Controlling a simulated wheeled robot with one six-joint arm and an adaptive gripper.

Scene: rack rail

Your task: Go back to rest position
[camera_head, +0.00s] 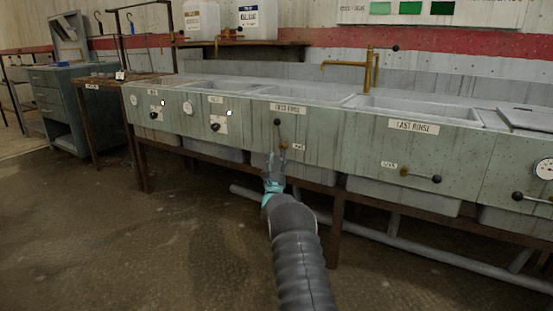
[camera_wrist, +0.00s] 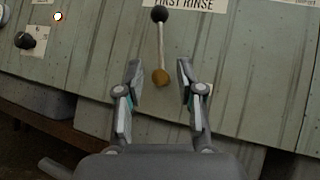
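My gripper (camera_head: 275,170) is at the front panel of the rinse bench, just below the lever under the "FIRST RINSE" label. In the wrist view my gripper (camera_wrist: 160,82) is open, its two fingers apart with nothing between them but the panel and the lever's lower end. The lever (camera_wrist: 162,45) has a black knob at the top and a brass pivot at the bottom, and it points up. It also shows in the head view (camera_head: 280,133). My arm reaches forward from the bottom of the head view. I cannot tell how far the fingertips are from the panel.
The long bench (camera_head: 360,145) has sinks on top and more levers, including one under "LAST RINSE" (camera_head: 420,175) that points right. A pipe (camera_head: 400,240) runs low beneath it. A teal cabinet (camera_head: 65,105) stands at the left. The floor (camera_head: 120,240) in front is clear.

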